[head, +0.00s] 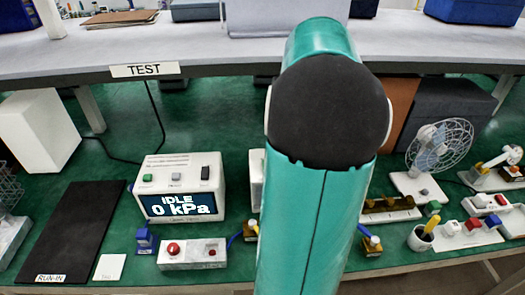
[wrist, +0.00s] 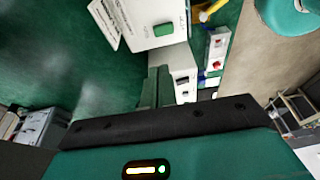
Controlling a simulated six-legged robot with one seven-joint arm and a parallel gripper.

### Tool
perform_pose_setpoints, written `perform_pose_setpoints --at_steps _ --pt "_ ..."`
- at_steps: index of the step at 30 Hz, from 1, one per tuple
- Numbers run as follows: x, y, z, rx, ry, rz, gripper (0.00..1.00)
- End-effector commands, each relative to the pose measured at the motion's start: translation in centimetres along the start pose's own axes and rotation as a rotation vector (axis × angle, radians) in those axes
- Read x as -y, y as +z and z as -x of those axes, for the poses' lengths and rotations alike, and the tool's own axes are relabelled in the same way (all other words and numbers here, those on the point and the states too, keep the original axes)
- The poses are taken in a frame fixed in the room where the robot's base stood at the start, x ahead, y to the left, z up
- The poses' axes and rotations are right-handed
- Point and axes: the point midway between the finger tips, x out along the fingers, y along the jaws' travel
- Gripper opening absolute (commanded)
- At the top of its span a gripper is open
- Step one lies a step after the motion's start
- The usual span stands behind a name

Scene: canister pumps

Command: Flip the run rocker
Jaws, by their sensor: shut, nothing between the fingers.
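The white test unit (head: 180,187) on the green bench has a lit display reading "IDLE 0 kPa". Its top carries a green button (head: 147,176), a grey button (head: 176,177) and a dark rocker-like switch (head: 205,172); I cannot read their labels, so I cannot confirm which is the run rocker. My gripper (wrist: 155,85) is shut and empty in the wrist view. A white box with a green button (wrist: 163,30) lies just beyond the fingertips there, apart from them. My arm hides the gripper in the head view.
A grey box with a red button (head: 192,253) stands before the test unit. A black "RUN-IN" mat (head: 75,230) lies left. A fan (head: 435,160) and several small devices stand right. A raised shelf (head: 200,52) marked "TEST" runs behind.

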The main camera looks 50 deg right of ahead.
Motion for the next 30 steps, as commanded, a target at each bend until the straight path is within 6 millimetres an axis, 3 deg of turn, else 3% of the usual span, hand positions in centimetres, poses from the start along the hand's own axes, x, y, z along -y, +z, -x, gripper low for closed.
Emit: perform_pose_setpoints --at_steps 14,19,30 --pt "-0.1 0.2 -0.6 -0.003 -0.001 0.006 0.00" --pt "0.0 0.2 -3.1 -0.004 -0.003 0.004 0.00" --pt "0.0 0.1 -10.4 -0.004 -0.004 0.004 0.00"
